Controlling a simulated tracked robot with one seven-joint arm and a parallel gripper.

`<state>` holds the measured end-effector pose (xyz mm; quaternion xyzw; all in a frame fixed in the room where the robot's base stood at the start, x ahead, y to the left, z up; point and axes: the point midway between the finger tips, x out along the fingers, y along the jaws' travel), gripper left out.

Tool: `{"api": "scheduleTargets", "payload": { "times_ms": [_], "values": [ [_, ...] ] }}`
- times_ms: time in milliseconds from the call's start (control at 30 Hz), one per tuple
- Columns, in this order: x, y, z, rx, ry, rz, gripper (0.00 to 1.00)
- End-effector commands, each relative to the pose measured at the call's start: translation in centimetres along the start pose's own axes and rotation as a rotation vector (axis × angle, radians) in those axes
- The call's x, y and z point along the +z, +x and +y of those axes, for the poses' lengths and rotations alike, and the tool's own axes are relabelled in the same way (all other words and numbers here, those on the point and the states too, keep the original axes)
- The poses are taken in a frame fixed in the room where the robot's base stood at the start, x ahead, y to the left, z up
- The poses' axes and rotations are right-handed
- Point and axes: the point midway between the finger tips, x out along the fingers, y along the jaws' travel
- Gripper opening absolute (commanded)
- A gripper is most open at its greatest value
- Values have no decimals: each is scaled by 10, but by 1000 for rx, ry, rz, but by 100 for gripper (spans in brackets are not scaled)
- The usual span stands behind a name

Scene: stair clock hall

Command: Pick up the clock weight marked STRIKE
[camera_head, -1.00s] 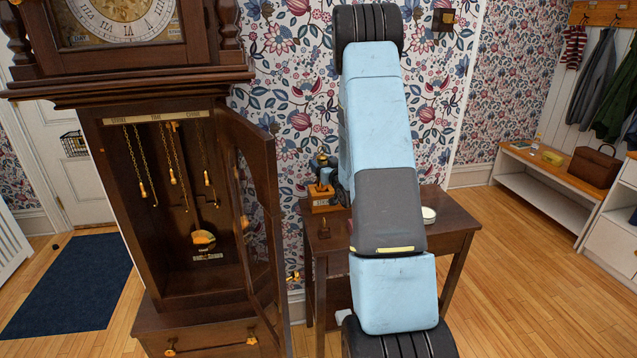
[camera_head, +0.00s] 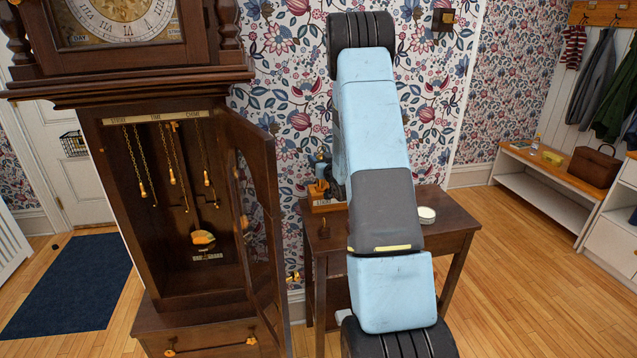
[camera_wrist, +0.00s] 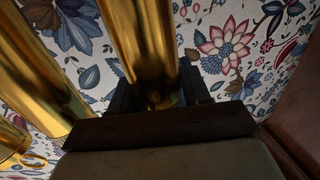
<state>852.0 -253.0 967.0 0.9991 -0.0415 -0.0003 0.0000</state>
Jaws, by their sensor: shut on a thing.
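In the wrist view my gripper (camera_wrist: 158,92) is shut around a polished brass cylinder (camera_wrist: 143,45), a clock weight. No marking shows on its visible side, so I cannot tell whether it is the STRIKE one. A second brass cylinder (camera_wrist: 38,70) stands to its left, with more brass at the lower left edge. In the head view my gripper is mostly hidden behind my arm, above a small wooden rack (camera_head: 328,207) on the side table (camera_head: 445,222). A label on the rack's front is too small to read.
The tall clock (camera_head: 125,240) stands at left with its door (camera_head: 262,190) swung open toward the table. Chains hang inside, under a strip labelled STRIKE, TIME, CHIME. A round white tin (camera_head: 426,215) sits on the table. Floor is free at right, before a bench (camera_head: 540,190).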

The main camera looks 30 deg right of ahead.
Motion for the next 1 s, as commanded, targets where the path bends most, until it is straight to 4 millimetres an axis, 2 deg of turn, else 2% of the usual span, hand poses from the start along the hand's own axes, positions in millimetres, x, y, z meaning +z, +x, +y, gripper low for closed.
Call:
{"api": "scheduleTargets", "payload": {
  "times_ms": [33, 333, 1000],
  "values": [
    [0, 0, 0, 0, 0, 0, 28],
    [0, 0, 0, 0, 0, 0, 0],
    [-3, 1, 0, -1, -1, 5, 0]
  ]
}}
